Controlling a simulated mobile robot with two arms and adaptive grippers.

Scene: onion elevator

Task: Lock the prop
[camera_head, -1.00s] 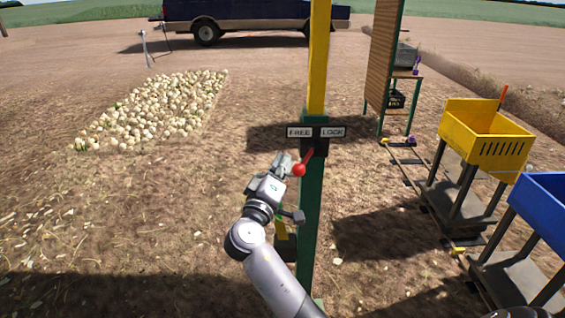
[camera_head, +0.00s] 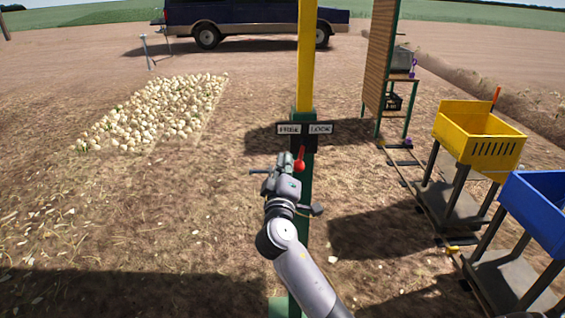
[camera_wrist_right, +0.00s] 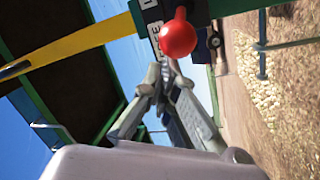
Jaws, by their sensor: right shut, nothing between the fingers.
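A green and yellow post (camera_head: 306,75) stands upright in the centre of the head view. It carries a dark plate (camera_head: 305,128) marked FREE on the left and LOCK on the right. A lever with a red ball knob (camera_head: 299,166) hangs almost straight down below the plate, slightly to the left. My right gripper (camera_head: 284,161) is shut and empty at the knob's left side; contact is unclear. The right wrist view shows the red knob (camera_wrist_right: 178,39) just beyond the closed fingertips (camera_wrist_right: 163,74). My left gripper is not in view.
A yellow crate (camera_head: 478,132) and a blue crate (camera_head: 540,212) stand on rail carts at the right. A slatted panel (camera_head: 379,60) stands behind them. Onions (camera_head: 155,110) lie heaped at the left, with a dark truck (camera_head: 245,18) behind. Ground left of my arm is open.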

